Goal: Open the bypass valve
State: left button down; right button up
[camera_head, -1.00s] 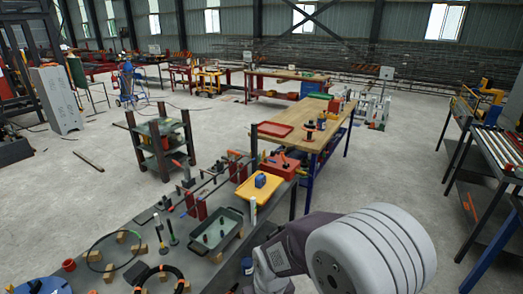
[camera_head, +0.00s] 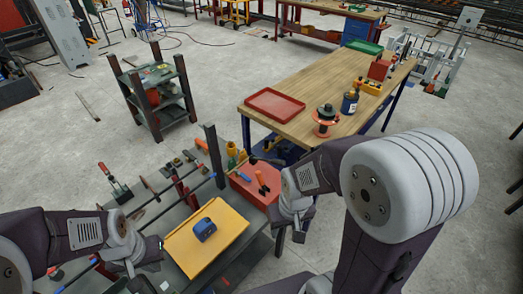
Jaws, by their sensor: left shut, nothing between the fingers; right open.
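I cannot make out a bypass valve for certain in the head view. A yellow tray (camera_head: 232,222) lies on the dark workbench at lower centre, with a small blue block-like object (camera_head: 204,229) on it. My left gripper (camera_head: 150,262) is shut and empty, just left of the yellow tray. My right gripper (camera_head: 292,222) is open, pointing down to the right of the tray, by the red toolbox (camera_head: 243,183). Its fingers are small and partly hidden by the wrist. Neither gripper visibly holds anything.
A wooden table (camera_head: 300,128) behind carries a red tray (camera_head: 275,104), an orange spool (camera_head: 325,121) and a blue can (camera_head: 350,102). A dark shelf rack (camera_head: 155,97) stands at back left. Open floor lies between.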

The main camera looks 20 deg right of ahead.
aim_at(248, 180)
jog(key=i+l, duration=0.2)
jog(key=l, duration=0.15)
jog(key=i+l, duration=0.2)
jog(key=l, duration=0.15)
jog(key=l+u, duration=0.25)
jog(key=u, duration=0.25)
jog(key=l+u, duration=0.3)
jog(key=u, duration=0.15)
